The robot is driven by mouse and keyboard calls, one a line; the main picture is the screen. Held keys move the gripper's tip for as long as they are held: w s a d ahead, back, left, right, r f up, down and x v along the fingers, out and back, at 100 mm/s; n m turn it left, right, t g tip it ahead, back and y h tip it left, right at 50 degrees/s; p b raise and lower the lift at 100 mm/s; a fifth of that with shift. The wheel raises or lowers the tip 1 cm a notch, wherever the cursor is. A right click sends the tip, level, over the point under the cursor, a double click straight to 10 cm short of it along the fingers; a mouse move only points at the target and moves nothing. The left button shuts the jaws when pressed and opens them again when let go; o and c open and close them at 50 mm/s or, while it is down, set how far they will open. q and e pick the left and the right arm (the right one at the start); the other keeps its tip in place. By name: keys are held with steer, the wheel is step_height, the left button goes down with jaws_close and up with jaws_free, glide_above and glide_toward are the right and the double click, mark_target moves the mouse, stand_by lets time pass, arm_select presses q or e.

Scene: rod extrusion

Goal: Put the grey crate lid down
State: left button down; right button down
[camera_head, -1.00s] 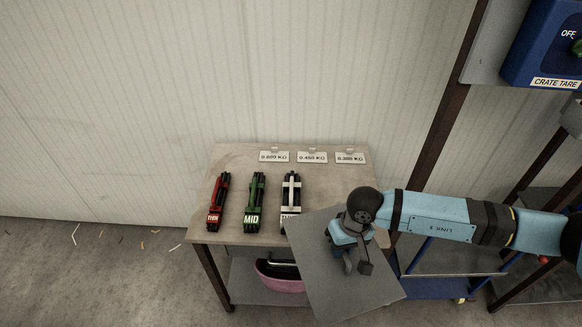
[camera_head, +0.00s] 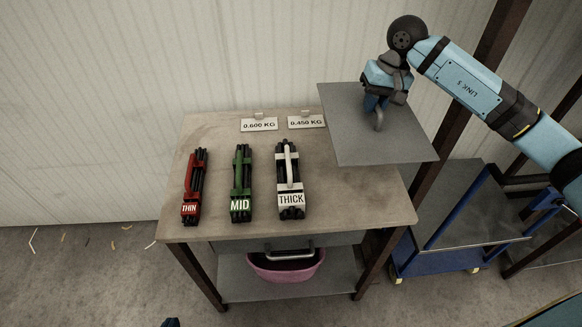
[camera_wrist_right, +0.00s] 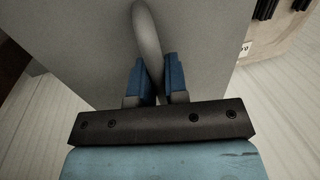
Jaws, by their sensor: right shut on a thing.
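The grey crate lid (camera_head: 365,142) is a flat square plate with a curved handle (camera_head: 379,120) on top. In the head view it hangs over the back right part of the wooden table and hides that corner. My right gripper (camera_head: 376,104) is shut on the lid's handle. The right wrist view shows the blue fingers (camera_wrist_right: 154,84) on both sides of the handle (camera_wrist_right: 147,40), with the lid (camera_wrist_right: 90,45) spread out behind it. I cannot tell how high the lid is above the tabletop.
The table (camera_head: 225,135) bears a red THIN bundle (camera_head: 195,187), a green MID bundle (camera_head: 241,184) and a white THICK bundle (camera_head: 290,180). Weight cards (camera_head: 259,125) stand along the back. A pink basin (camera_head: 286,268) is on the lower shelf. A blue trolley (camera_head: 440,258) stands right.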

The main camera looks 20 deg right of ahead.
steer(key=shift+d+r, duration=0.1)
steer(key=shift+f, duration=0.2)
steer(key=shift+w+f, duration=0.1)
steer(key=shift+f, duration=9.7)
steer(key=shift+f, duration=0.25)
steer(key=c, duration=1.1)
jaws_free()
steer(key=shift+r, duration=0.1)
steer(key=shift+c, duration=0.2)
